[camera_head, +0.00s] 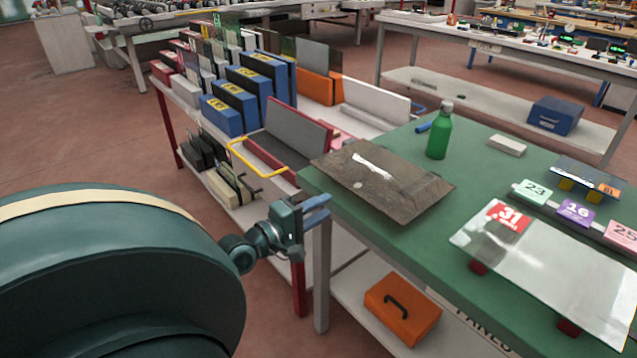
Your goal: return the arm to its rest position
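My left arm (110,275) fills the lower left of the head view as a large dark teal link with a cream band. It narrows to a wrist, and my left gripper (317,209) with blue-grey fingers sits at the left edge of the green-topped table (385,145). The fingers lie close together and seem to hold nothing, but whether they are fully shut is not clear. My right gripper is not in view.
A brownish glass sheet (415,190) overhangs the table corner just beyond the gripper. A green bottle (439,135) and a clear pane (560,275) are farther right. A rack with blue blocks (235,100) stands behind. An orange toolbox (402,310) is on the lower shelf.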

